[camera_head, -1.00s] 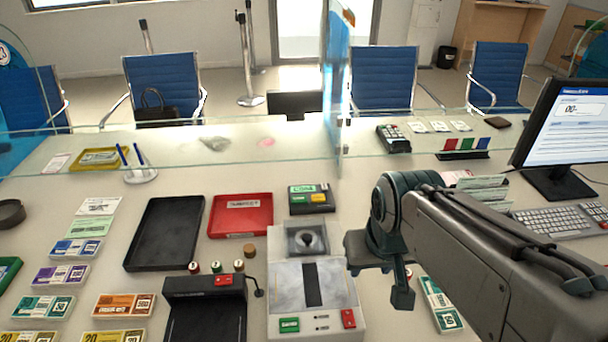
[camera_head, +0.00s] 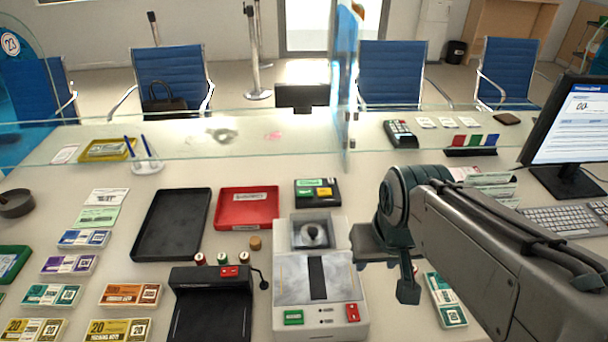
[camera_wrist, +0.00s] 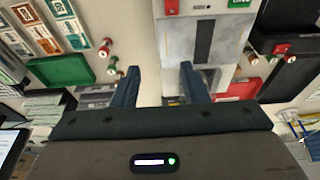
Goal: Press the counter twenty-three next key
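A small black keypad (camera_head: 318,193) with a green key (camera_head: 311,183) and a yellow key (camera_head: 324,192) lies flat on the counter, right of the red tray. The key lettering is too small to read. A round sign reading 23 (camera_head: 11,44) is on the glass at the far left. My gripper (camera_wrist: 157,88) is open and empty, its two dark fingers apart in the wrist view. In the head view my arm reaches in from the right, and the gripper is right of the keypad and nearer to me. Nothing touches the keypad.
A grey note machine (camera_head: 318,270) stands nearer than the keypad, with a small black device (camera_head: 212,300) to its left. A red tray (camera_head: 247,208) and black tray (camera_head: 171,222) lie left. A glass partition (camera_head: 344,75) stands beyond. The monitor (camera_head: 570,125) is right.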

